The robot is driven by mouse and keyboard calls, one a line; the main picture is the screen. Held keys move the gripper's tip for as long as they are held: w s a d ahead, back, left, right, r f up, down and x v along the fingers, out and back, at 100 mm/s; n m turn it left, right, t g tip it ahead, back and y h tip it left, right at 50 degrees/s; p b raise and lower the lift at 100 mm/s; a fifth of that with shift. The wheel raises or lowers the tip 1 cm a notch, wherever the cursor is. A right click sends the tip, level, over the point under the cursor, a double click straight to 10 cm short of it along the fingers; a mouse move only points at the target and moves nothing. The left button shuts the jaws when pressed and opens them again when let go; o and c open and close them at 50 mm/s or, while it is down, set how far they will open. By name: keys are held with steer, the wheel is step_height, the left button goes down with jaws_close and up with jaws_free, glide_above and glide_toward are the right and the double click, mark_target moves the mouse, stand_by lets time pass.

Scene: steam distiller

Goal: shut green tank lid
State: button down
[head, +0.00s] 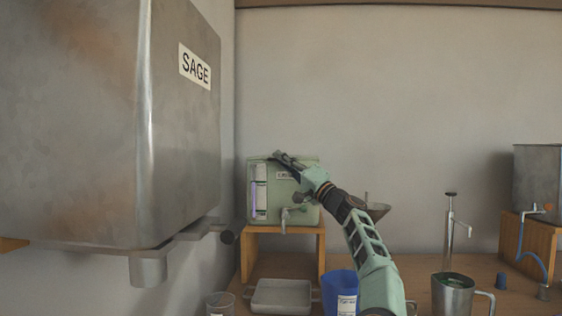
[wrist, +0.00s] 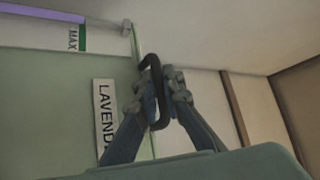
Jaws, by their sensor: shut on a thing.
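The green tank (head: 283,205) stands on a small wooden stand in the head view. Its front has a white label and an upright gauge with purple liquid; the wrist view shows the tank (wrist: 75,85) close up, with the letters LAVEND and a MAX mark. My gripper (head: 279,156) is at the tank's top front edge. In the wrist view my gripper (wrist: 166,92) is shut on a dark curved handle (wrist: 153,75) at that edge. The lid (head: 258,158) lies along the tank's top, partly hidden by my gripper; whether it sits fully down I cannot tell.
A large grey SAGE tank (head: 100,110) fills the left. A grey tray (head: 280,295), a blue container (head: 340,284) and a metal jug (head: 453,292) stand below. A tap (head: 286,214) sticks out of the green tank's front. The wall behind is bare.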

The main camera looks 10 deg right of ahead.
steer(key=shift+a+f, duration=0.1)
steer(key=shift+f, duration=0.35)
steer(key=c, duration=2.3)
jaws_free()
steer(key=shift+c, duration=0.2)
steer(key=shift+r, duration=0.1)
steer(key=shift+r, duration=0.2)
